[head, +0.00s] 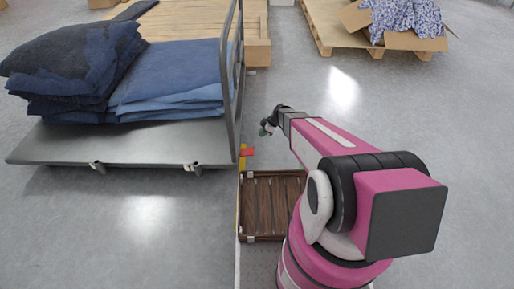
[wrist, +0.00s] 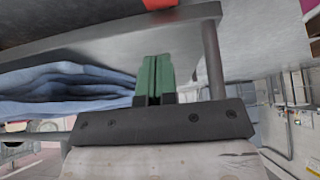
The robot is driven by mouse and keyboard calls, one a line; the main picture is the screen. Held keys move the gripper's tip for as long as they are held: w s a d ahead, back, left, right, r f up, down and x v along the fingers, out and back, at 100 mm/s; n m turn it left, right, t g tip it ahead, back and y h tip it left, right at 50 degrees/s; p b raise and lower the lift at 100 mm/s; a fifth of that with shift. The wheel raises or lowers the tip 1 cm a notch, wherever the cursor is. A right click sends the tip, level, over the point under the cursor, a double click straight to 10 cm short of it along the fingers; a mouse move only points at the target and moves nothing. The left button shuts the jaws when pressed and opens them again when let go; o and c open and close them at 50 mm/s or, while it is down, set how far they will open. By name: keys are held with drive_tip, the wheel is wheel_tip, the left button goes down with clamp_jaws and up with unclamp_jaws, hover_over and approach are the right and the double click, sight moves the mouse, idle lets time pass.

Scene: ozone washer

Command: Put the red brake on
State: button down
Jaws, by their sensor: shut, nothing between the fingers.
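The red brake (head: 248,152) is a small red piece by a yellow part at the lower right corner of the grey cart (head: 150,150), near the foot of its upright rail frame. In the wrist view the red piece (wrist: 160,4) shows only in part, at the top edge beyond the fingertips. My gripper (head: 265,130) is just above and to the right of the brake in the head view, apart from it in the picture. Its green fingers (wrist: 153,60) are together in the wrist view, with nothing between them. Whether they touch the brake cannot be told.
Folded blue jeans (head: 170,85) and dark denim (head: 70,65) lie on the cart. A brown slatted wooden piece (head: 270,205) lies below the brake in the head view. A pallet (head: 345,38) with an open box (head: 402,35) stands at the back right. Floor to the right is clear.

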idle(0.3)
hover_over(251, 151)
drive_tip(key=d, duration=0.1)
drive_tip(key=f, duration=0.8)
drive_tip(key=shift+w+f, duration=0.2)
drive_tip(key=shift+f, duration=0.2)
drive_tip(key=shift+d+f, duration=0.25)
drive_tip(key=shift+f, duration=0.3)
drive_tip(key=shift+d+f, duration=0.2)
drive_tip(key=shift+f, duration=0.35)
drive_tip(key=shift+s+d+f, duration=0.1)
drive_tip(key=shift+d+f, duration=0.05)
drive_tip(key=shift+f, duration=0.5)
drive_tip(key=shift+d+f, duration=0.25)
drive_tip(key=shift+f, duration=0.3)
drive_tip(key=shift+d+f, duration=0.25)
drive_tip(key=shift+f, duration=1.1)
drive_tip(key=shift+d+f, duration=0.2)
drive_tip(key=shift+f, duration=1.1)
